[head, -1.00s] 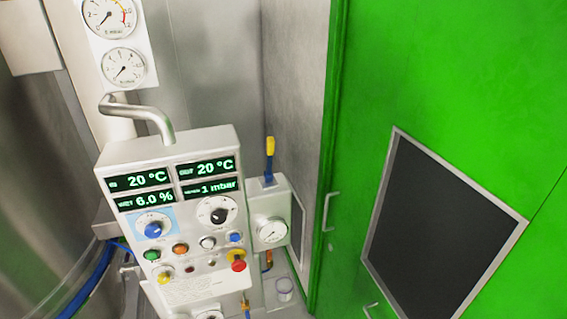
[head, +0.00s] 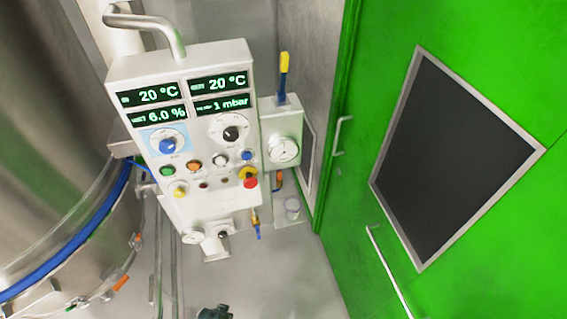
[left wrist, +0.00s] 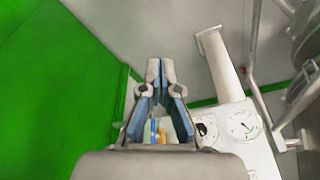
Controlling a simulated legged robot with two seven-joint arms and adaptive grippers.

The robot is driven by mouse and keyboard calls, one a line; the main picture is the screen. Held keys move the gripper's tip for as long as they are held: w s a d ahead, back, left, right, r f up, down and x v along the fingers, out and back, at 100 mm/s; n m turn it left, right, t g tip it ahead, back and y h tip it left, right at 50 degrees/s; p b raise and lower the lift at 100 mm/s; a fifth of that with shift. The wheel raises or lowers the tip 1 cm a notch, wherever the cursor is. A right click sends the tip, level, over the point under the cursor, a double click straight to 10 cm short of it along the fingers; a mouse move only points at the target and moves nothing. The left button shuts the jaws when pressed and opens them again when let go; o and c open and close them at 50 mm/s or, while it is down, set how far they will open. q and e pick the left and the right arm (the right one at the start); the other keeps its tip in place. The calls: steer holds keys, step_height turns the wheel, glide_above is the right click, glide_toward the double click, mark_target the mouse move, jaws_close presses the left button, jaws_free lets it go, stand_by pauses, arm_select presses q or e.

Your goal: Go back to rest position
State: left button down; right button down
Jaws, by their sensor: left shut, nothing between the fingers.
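My left gripper (left wrist: 160,68) shows in the left wrist view, its fingertips close together at the top and nothing held between them. A blue and yellow part of the scene shows through the gap between its finger links. A small dark thing (head: 213,312) is cut off by the bottom edge of the head view; I cannot tell if it is part of me. My right gripper is in neither view.
A white control panel (head: 185,205) with displays, knobs and buttons stands left of centre. A steel vessel (head: 40,130) with a blue band is at the left. A green door (head: 470,40) with a dark window fills the right.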

arm_select(q)
steer(key=s+a+f+g, duration=0.1)
steer(key=s+f, duration=0.2)
steer(key=f, duration=0.7)
steer(key=s+f, duration=0.3)
steer(key=f, duration=0.6)
steer(key=s+a+f+g, duration=0.1)
steer(key=s+a+f, duration=0.1)
steer(key=s+f, duration=1)
steer(key=s+b, duration=0.1)
steer(key=s, duration=0.2)
steer(key=shift+a+f, duration=0.25)
steer(key=shift+a, duration=0.15)
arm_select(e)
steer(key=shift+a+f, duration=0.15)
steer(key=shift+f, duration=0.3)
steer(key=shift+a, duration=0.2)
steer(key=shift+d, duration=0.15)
